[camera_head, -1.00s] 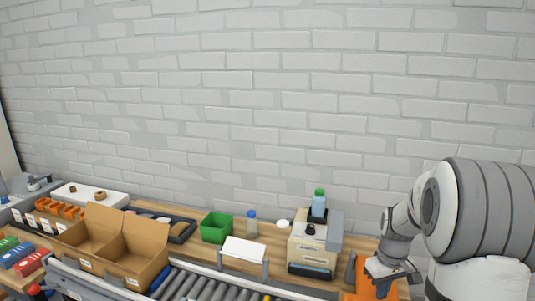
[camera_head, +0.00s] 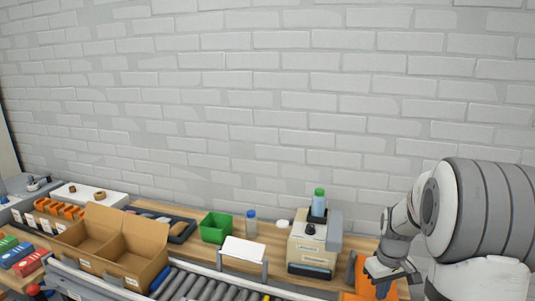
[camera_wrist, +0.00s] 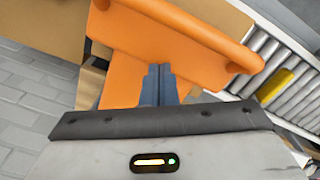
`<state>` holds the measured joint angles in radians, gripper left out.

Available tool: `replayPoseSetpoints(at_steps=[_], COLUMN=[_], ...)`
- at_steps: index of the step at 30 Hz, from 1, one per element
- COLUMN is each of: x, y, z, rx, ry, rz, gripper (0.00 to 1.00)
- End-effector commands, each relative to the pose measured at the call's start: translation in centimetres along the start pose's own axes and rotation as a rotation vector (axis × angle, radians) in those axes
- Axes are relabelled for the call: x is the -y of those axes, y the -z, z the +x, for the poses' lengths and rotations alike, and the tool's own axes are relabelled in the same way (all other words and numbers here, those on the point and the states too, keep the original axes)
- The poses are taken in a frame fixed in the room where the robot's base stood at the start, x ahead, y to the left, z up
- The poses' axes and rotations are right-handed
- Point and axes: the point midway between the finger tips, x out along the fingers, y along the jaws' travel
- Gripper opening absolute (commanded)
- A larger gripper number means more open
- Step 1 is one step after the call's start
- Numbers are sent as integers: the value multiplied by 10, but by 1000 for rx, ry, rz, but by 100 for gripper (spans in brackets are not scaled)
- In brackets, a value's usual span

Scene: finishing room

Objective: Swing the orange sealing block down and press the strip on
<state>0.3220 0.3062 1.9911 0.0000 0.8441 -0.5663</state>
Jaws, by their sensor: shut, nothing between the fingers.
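The orange sealing block (camera_head: 362,281) is at the lower right in the head view, partly hidden by my arm. In the wrist view the orange block (camera_wrist: 190,48) fills the upper middle, with a rounded bar along its upper edge. My gripper (camera_wrist: 159,70) is shut and empty, its blue-grey fingertips in front of the orange surface; I cannot tell whether they touch it. In the head view my gripper (camera_head: 383,289) is low, over the orange block. I cannot make out the strip in either view.
An open cardboard box (camera_head: 142,260) stands beside the roller conveyor (camera_head: 205,287). A beige machine (camera_head: 312,252) with a green-capped bottle stands left of my arm. A green bin (camera_head: 215,227) and a white plate on a stand (camera_head: 244,250) are further left. A yellow piece (camera_wrist: 275,86) lies on the rollers.

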Motion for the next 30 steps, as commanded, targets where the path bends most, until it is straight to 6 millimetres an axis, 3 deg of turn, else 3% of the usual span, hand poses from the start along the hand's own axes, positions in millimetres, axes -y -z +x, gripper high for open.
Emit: replayPoseSetpoints(at_steps=[30], x=[0], y=[0], z=[16], rx=[1], ry=[0], rz=[0], gripper=[0])
